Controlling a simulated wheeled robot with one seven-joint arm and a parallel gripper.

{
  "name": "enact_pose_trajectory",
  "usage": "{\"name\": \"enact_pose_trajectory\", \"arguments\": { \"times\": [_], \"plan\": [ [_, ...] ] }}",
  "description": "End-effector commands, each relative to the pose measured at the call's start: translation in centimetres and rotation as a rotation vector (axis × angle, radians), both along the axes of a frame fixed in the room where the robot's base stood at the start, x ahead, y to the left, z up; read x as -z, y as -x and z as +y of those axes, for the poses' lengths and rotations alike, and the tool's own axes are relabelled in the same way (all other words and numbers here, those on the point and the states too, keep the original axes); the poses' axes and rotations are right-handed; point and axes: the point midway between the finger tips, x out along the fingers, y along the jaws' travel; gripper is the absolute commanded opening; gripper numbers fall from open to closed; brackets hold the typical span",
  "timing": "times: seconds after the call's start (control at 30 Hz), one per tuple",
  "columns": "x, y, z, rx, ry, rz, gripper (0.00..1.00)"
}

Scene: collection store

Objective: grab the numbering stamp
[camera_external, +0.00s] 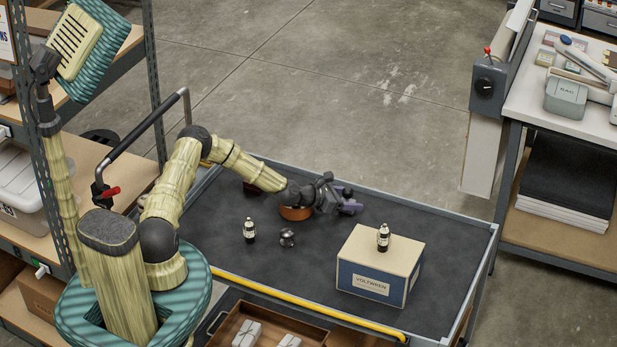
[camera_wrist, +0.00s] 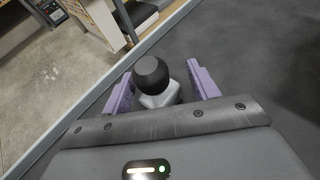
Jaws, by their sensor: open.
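In the wrist view, an upright thing with a round black knob on a light grey body, apparently the numbering stamp (camera_wrist: 152,76), stands between the purple fingers of my gripper (camera_wrist: 160,88). The fingers are open, one on each side of it; I cannot tell whether either touches it. In the external view my gripper (camera_external: 346,200) is low over the far part of the dark cart top (camera_external: 310,275), and the stamp there is hard to make out behind the fingers.
A copper-brown round thing (camera_external: 296,213) is under my wrist. A small dark bottle (camera_external: 249,230) and a small black-and-silver item (camera_external: 287,237) stand nearer. A box (camera_external: 378,268) carries another bottle (camera_external: 383,237). The cart's raised rim (camera_wrist: 112,100) runs close by my left finger.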

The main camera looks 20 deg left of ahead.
Motion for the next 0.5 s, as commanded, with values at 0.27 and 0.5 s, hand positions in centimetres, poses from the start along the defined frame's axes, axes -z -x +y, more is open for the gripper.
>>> {"name": "enact_pose_trajectory", "arguments": {
  "times": [0.27, 0.5],
  "plan": [
    [0.73, -0.97, -0.85, -0.001, -0.002, 0.003, 0.6],
    [0.7, -0.97, -1.09, 0.003, -0.002, 0.002, 0.6]
  ]
}}
